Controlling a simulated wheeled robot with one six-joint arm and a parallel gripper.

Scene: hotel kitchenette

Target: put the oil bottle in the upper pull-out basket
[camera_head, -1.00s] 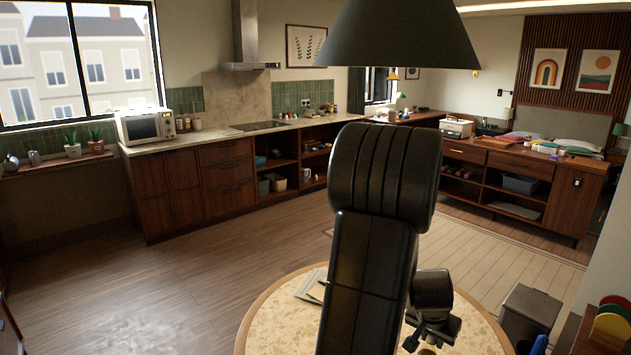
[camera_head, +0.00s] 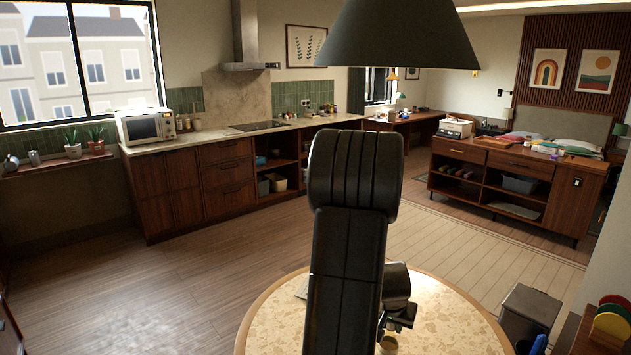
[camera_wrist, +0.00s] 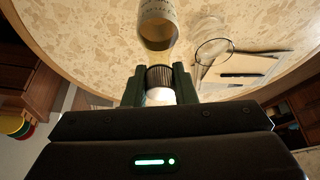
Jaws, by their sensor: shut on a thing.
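My gripper (camera_wrist: 159,88) is shut on the dark ribbed cap of a clear bottle with a pale label, which I take for the oil bottle (camera_wrist: 157,28). The bottle points away from the wrist over the speckled round table (camera_wrist: 85,30); I cannot tell whether it touches the top. In the head view my gripper (camera_head: 391,338) is low behind my arm, over the table (camera_head: 450,325), and little of the bottle shows. I cannot tell which holds the upper pull-out basket.
A clear glass (camera_wrist: 212,50) and a paper with a pen (camera_wrist: 248,68) are on the table near the bottle. A lampshade (camera_head: 400,35) hangs above. A dark bin (camera_head: 530,312) stands right of the table. The floor (camera_head: 180,270) towards the kitchen is clear.

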